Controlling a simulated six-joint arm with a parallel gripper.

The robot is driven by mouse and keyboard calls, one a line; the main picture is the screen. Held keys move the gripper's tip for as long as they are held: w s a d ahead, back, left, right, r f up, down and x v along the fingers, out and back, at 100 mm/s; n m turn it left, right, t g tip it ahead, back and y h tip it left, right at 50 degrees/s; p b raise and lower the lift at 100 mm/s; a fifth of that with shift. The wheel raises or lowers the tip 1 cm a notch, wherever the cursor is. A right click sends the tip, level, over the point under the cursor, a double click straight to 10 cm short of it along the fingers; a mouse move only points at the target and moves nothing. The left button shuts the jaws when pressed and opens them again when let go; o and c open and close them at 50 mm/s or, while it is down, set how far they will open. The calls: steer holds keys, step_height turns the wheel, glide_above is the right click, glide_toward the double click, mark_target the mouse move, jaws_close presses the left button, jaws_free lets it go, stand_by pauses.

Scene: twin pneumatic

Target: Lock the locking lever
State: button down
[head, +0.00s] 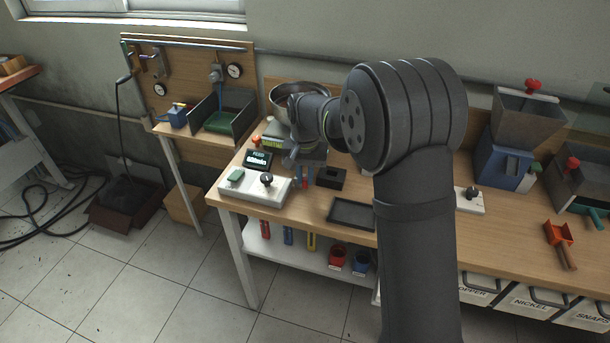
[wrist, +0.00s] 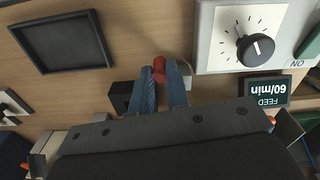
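A red knob (wrist: 159,70), which may be the end of the locking lever, shows between my fingertips in the wrist view. My gripper (wrist: 160,76) has its two blue-grey fingers apart, one on each side of the red knob. I cannot tell whether they touch it or only flank it. In the head view my gripper (head: 304,178) points down over the bench between the white dial box and a small black block. The rest of the lever is hidden or too small to make out.
The white dial box (wrist: 222,50) with a black knob stands close beside the fingers, with the feed display (wrist: 264,91) next to it. The black block (head: 331,177) is on the other side. A dark shallow tray (head: 352,214) lies farther right.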

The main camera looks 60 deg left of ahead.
steer(key=shift+s+a+m, duration=0.15)
steer(key=shift+s+m, duration=0.15)
steer(key=shift+m, duration=0.35)
steer(key=shift+s+a+m, duration=0.1)
steer(key=shift+s+m, duration=0.15)
steer(key=shift+m, duration=0.4)
steer(key=c, duration=1.4)
jaws_free()
steer(key=shift+r, duration=0.1)
step_height(320, 180, up, 17)
steer(key=shift+r, duration=0.15)
